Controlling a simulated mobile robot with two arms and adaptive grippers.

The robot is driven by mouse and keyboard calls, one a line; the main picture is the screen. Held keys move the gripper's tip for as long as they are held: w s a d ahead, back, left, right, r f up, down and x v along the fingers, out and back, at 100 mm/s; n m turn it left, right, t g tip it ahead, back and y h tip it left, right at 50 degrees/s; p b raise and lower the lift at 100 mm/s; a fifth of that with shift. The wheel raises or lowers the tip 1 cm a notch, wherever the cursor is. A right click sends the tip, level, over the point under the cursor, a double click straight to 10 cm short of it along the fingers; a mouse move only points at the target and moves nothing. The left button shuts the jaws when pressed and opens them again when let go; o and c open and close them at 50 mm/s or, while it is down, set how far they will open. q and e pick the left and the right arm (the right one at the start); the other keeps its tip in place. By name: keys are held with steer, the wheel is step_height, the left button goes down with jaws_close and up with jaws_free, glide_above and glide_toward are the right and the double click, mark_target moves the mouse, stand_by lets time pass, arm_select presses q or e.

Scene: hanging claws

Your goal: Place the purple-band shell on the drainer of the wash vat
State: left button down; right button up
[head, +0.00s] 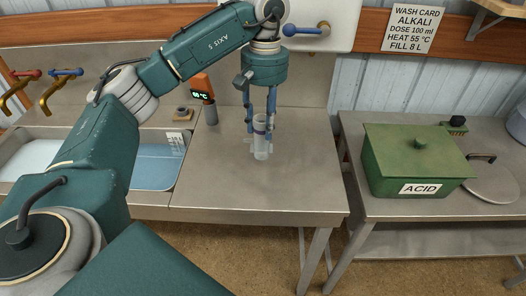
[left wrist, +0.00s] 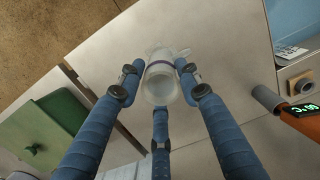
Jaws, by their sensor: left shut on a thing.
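The purple-band shell is a clear, pale cylinder with a purple ring around it. In the head view the shell (head: 261,146) is upright at the drainer (head: 222,179), the bare metal top to the right of the wash vat (head: 158,170). My left gripper (head: 259,128) comes down from above with its blue fingers around the shell. In the left wrist view the shell (left wrist: 162,84) sits between the fingers, with the metal surface behind it. I cannot tell whether its base touches the surface. My right gripper is in neither view.
A thermometer (head: 203,98) reading 60 °C stands at the vat's back edge. A green box labelled ACID (head: 416,160) and a round lid (head: 492,181) are on a separate table to the right. Red and yellow-blue taps (head: 60,88) are at the left. The drainer's front is clear.

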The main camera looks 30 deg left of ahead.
arm_select(q)
step_height(320, 180, down, 9)
steer(key=p, duration=0.2)
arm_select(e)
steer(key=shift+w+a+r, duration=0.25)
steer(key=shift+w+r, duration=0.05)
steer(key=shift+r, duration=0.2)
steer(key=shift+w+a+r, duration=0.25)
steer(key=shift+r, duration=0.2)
arm_select(q)
steer(key=shift+f, duration=0.2)
steer(key=c, duration=1.2)
jaws_free()
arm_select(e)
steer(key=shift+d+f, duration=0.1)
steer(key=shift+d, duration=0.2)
arm_select(q)
steer(key=shift+r, duration=0.1)
